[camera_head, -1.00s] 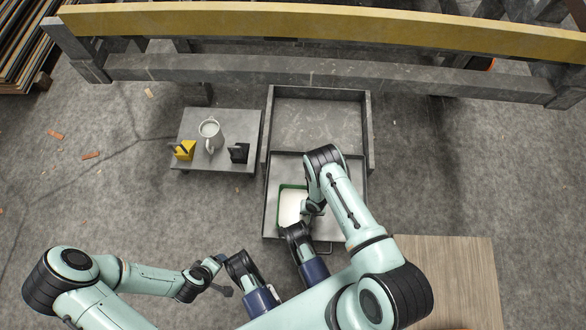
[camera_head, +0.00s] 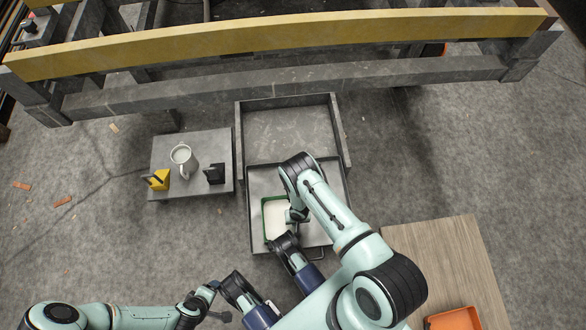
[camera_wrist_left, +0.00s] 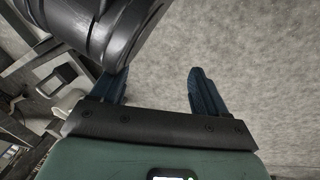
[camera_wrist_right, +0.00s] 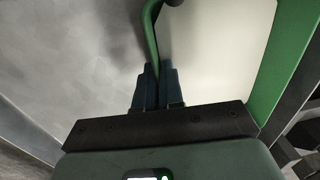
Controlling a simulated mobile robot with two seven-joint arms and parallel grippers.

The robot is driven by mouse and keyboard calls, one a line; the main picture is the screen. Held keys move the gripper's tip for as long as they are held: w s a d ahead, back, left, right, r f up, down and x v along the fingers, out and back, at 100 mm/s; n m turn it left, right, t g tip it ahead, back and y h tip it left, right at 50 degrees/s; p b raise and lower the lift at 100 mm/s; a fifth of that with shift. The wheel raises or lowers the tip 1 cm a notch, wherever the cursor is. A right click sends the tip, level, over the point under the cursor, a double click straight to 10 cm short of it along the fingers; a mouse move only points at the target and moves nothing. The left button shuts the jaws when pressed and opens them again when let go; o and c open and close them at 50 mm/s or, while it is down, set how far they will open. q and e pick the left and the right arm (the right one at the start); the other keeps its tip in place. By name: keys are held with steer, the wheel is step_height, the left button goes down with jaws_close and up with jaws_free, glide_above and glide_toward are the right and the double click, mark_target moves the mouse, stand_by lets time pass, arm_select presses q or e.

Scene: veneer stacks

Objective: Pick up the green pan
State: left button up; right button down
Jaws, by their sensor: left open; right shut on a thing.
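The green pan (camera_head: 265,214) has green walls and a white inside. In the head view it shows within the grey drawer (camera_head: 256,178), partly covered by my right arm. In the right wrist view, the pan's white inside (camera_wrist_right: 215,40) and green wall (camera_wrist_right: 283,65) fill the right side. My right gripper (camera_wrist_right: 157,68) is shut on the pan's green rim, which runs between its fingers. I cannot tell whether the pan rests on the drawer floor. My left gripper (camera_wrist_left: 155,76) is open and empty above the grey floor, away from the pan.
A small grey table (camera_head: 215,148) left of the drawer holds a white jug (camera_head: 183,158), a yellow object (camera_head: 160,180) and a black object (camera_head: 214,174). A long beam frame (camera_head: 290,80) stands behind. A wooden board (camera_head: 440,255) and orange container (camera_head: 457,319) are at right.

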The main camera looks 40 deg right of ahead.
steer(key=shift+r, duration=0.4)
arm_select(q)
step_height(320, 180, up, 4)
steer(key=w+d+t+p, duration=0.1)
steer(key=w+p, duration=0.1)
arm_select(e)
step_height(320, 180, up, 3)
steer(key=shift+f, duration=0.1)
arm_select(q)
steer(key=s+d+r+m+g+h+p, duration=0.1)
steer(key=s+d+r+g+p, duration=0.3)
steer(key=s+r+p, duration=0.7)
steer(key=shift+s+d+r+h+p, duration=0.3)
steer(key=shift+d+h+p, duration=0.1)
steer(key=shift+p, duration=0.1)
arm_select(e)
step_height(320, 180, up, 16)
steer(key=shift+w, duration=0.1)
